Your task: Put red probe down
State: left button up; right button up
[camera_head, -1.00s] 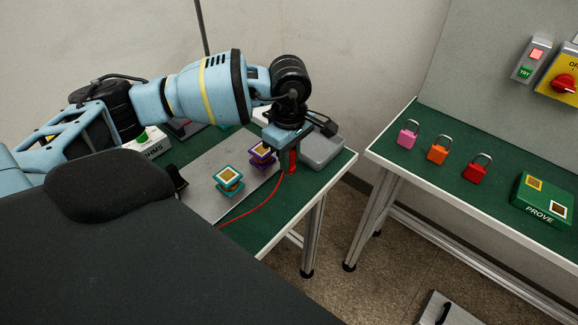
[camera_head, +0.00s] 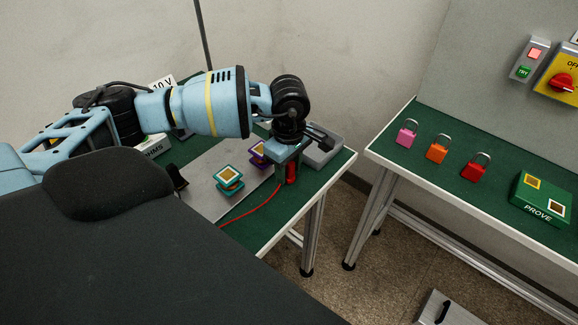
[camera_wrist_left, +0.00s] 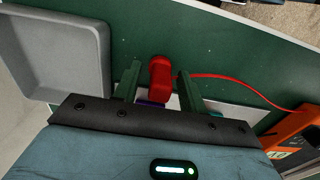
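The red probe (camera_head: 291,174) is near the right end of the left green table, below my left gripper (camera_head: 289,167). Its red lead runs left across the table edge. In the left wrist view, the probe (camera_wrist_left: 160,78) lies between the two fingers of my left gripper (camera_wrist_left: 158,82), with a gap on each side, so the fingers are open around it. It appears to rest on the green tabletop, though its base is partly hidden. My right gripper is not in view.
A grey tray (camera_head: 322,152) is just behind the gripper. A teal-framed terminal (camera_head: 228,180) and a purple one (camera_head: 258,153) stand on a grey plate (camera_head: 203,196) to the left. The right table holds pink, orange and red padlocks and a green PROVE box (camera_head: 541,200).

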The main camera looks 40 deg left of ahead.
pick_arm(q)
notch_tip(320, 180, up, 12)
jog(key=shift+r, duration=0.2)
dwell(0.5)
